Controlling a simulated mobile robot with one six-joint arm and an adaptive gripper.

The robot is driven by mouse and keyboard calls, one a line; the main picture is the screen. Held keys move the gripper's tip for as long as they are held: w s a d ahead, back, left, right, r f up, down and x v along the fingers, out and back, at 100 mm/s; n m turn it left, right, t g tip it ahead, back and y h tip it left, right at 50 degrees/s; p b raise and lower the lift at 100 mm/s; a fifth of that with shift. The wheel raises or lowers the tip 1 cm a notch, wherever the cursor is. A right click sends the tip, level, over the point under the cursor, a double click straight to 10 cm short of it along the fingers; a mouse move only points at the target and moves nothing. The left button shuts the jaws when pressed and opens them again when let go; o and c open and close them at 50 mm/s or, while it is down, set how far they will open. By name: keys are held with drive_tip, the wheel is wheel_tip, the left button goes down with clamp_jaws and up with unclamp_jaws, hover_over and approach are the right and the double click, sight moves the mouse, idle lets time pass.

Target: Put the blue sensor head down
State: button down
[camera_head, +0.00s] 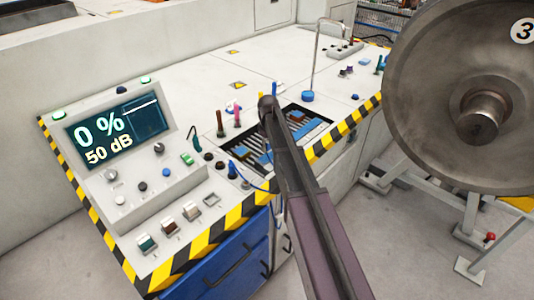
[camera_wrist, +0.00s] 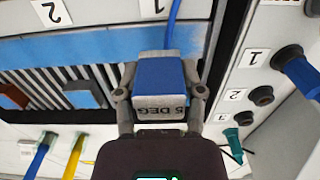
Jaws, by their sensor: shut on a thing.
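The blue sensor head (camera_wrist: 160,78) is a small block with a blue top and a grey face marked "5 DEG", upside down in the wrist view. My gripper (camera_wrist: 160,98) is shut on it, one finger on each side. A blue cable (camera_wrist: 172,22) runs from its far side. It is over the right end of a slatted tray (camera_wrist: 45,80); I cannot tell whether it touches the tray. In the head view the slatted tray (camera_head: 313,133) lies in the bench top, and my arm hides the gripper and the held head.
The tray holds a brown block (camera_wrist: 12,97) and a blue-grey block (camera_wrist: 84,92). Numbered sockets stand on the right, one with a blue plug (camera_wrist: 296,68). A display console (camera_head: 118,130) reads 0 % and 50 dB. A large wheel (camera_head: 440,80) stands right of the bench.

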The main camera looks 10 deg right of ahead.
sight(268, 152)
idle(0.4)
drive_tip(key=shift+f+b, duration=1.75)
drive_tip(key=shift+b, duration=0.05)
drive_tip(key=shift+f, duration=0.2)
drive_tip(key=shift+c, duration=1)
unclamp_jaws()
drive_tip(key=shift+r, duration=0.1)
drive_tip(key=shift+r, duration=0.1)
wheel_tip(268, 152, up, 12)
drive_tip(key=p, duration=1.2)
drive_tip(key=s+m, duration=0.7)
drive_tip(key=s, duration=2.2)
drive_tip(key=shift+a, duration=0.15)
